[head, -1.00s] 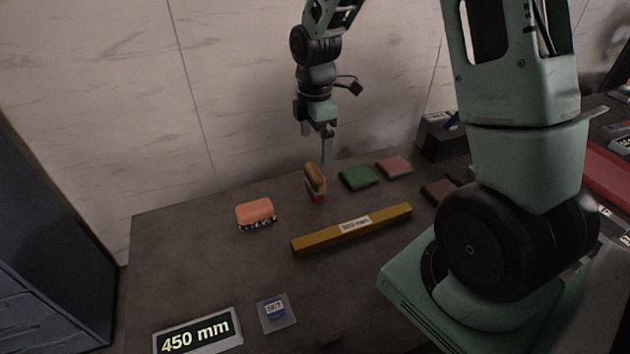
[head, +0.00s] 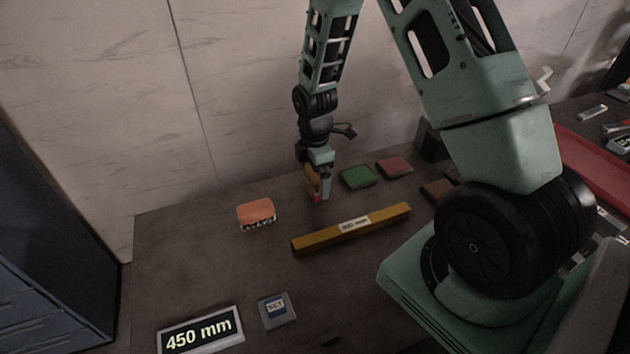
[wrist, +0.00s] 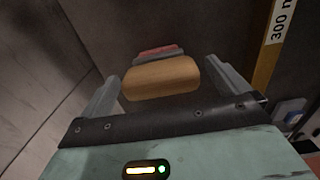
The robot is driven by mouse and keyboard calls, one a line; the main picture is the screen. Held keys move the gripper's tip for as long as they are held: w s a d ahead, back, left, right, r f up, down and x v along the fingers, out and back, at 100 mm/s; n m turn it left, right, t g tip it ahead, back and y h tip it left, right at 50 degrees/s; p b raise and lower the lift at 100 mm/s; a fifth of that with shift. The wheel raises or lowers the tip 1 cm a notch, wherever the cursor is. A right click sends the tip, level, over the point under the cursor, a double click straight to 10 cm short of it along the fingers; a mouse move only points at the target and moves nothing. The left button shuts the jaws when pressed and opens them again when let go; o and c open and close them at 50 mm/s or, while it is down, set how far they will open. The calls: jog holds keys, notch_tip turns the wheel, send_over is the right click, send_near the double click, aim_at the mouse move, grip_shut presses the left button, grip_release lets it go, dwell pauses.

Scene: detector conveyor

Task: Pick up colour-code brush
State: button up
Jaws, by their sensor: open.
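A brush with a tan wooden back and a red lower part (head: 312,183) stands on the dark table in the head view, partly hidden by my gripper (head: 319,190). In the wrist view its wooden back (wrist: 161,78) lies between the two open fingers, with the red part (wrist: 158,52) just beyond it. My gripper is open and lowered around this brush, with a visible gap at the left finger. Contact with the right finger is hard to tell. A second brush, with an orange back (head: 256,211) and dark and light bristles, stands to the left, apart from my gripper.
A long ochre bar (head: 352,228) with a label lies in front of the brush. Green (head: 358,177) and pink (head: 394,168) pads lie to the right. A 450 mm display (head: 200,331) and a SET button (head: 277,309) are at the front. The wall is close behind.

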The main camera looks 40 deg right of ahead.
jog(key=c, duration=1.1)
jog(key=shift+c, duration=0.2)
jog(key=shift+r, duration=0.1)
notch_tip(320, 180, up, 10)
jog(key=shift+f+b, duration=0.1)
jog(key=shift+b, duration=0.45)
jog(key=o, duration=0.6)
jog(key=shift+c, duration=0.2)
jog(key=c, duration=0.3)
